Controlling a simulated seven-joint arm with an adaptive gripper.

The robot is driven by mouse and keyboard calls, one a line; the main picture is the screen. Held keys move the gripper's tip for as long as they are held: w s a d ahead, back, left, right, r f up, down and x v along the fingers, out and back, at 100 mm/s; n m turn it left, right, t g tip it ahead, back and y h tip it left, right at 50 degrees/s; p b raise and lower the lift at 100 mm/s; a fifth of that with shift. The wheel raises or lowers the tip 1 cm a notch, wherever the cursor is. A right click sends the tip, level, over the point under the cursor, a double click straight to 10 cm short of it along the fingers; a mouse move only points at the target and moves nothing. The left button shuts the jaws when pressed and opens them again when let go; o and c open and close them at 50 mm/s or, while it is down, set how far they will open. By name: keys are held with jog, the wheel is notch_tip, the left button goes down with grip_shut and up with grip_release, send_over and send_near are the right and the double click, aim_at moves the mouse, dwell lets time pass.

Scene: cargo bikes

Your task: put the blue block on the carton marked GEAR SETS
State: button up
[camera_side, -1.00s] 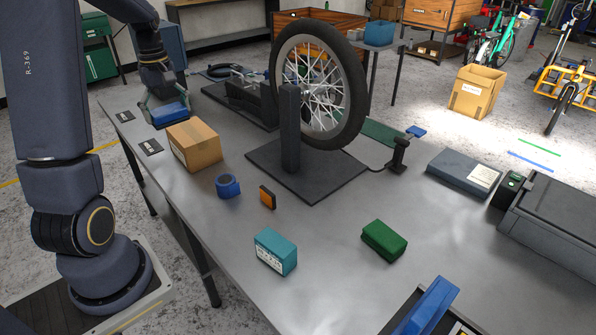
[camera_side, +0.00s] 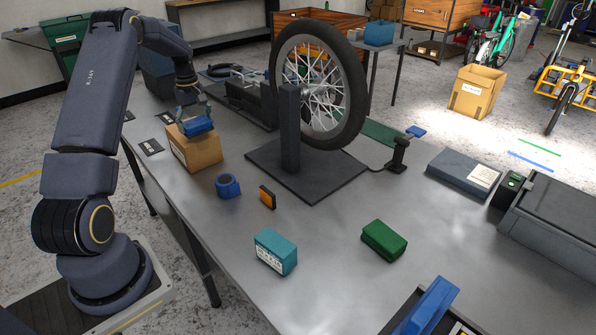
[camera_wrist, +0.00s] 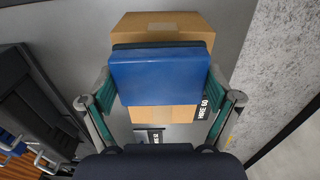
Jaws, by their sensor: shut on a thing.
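The blue block (camera_side: 199,127) is between the fingers of my gripper (camera_side: 193,118), which is shut on it. In the side view the block is over the top of a tan cardboard carton (camera_side: 200,152); I cannot tell whether it touches.
Dark label plates (camera_side: 150,147) lie on the table left of the carton. A blue tape roll (camera_side: 228,186), an orange block (camera_side: 267,197), a teal box (camera_side: 275,252) and a green block (camera_side: 384,240) stand nearer. A wheel on a stand (camera_side: 291,130) rises to the right.

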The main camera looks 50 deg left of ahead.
jog(key=shift+f, duration=0.95)
jog(key=shift+f, duration=0.1)
jog(key=o, duration=1)
jog(key=shift+f, duration=0.1)
jog(key=shift+c, duration=0.2)
